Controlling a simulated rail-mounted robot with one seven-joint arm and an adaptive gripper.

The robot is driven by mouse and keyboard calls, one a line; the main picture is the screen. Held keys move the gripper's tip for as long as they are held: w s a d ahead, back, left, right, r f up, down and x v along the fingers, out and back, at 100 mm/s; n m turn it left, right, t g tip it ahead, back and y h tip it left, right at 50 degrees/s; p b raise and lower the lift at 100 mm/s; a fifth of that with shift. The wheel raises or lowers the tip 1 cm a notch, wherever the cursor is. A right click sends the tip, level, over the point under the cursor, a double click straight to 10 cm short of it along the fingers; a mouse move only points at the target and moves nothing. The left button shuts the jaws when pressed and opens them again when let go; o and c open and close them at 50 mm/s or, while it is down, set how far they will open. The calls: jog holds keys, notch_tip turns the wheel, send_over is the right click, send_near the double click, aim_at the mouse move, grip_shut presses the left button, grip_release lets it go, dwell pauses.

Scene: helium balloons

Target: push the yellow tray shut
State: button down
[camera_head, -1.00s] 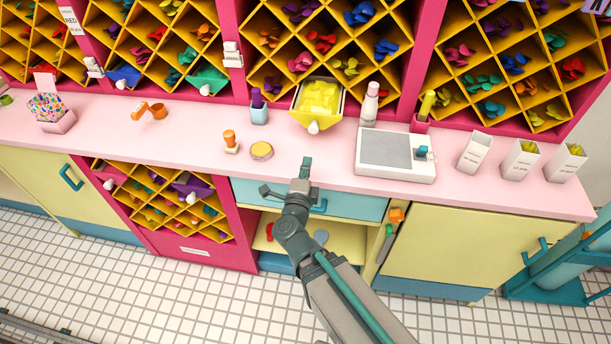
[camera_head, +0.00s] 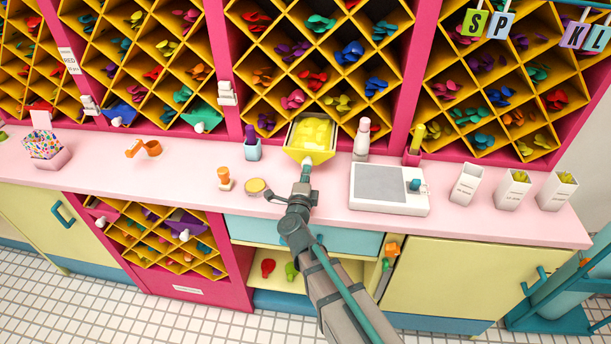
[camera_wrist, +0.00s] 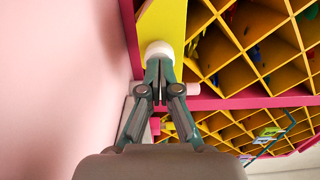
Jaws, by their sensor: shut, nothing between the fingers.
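The yellow tray (camera_head: 309,139) sticks out from the bottom of the middle yellow rack, above the pink counter, and holds yellow balloons. Its front has a white round knob (camera_wrist: 159,50). My gripper (camera_head: 305,170) is shut and empty, with its fingertips right at the knob. In the wrist view, my gripper (camera_wrist: 159,68) lines up with the knob, and the fingertips look to touch it or nearly so. The tray's yellow front (camera_wrist: 162,22) shows behind the knob.
An orange-topped stamp (camera_head: 224,178) and a yellow disc (camera_head: 254,186) lie left of my gripper.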

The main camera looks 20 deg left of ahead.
aim_at(313, 142)
jog(key=shift+w, duration=0.1)
jog(key=w+a, duration=0.1)
jog(key=w, duration=0.8)
jog(key=w+a, duration=0.1)
jog(key=w, duration=0.4)
jog(key=shift+w+a+b, duration=0.15)
jog(key=shift+a+b, duration=0.2)
jog(key=shift+w+r, duration=0.1)
jog(key=shift+w, duration=0.05)
jog(key=shift+r, duration=0.1)
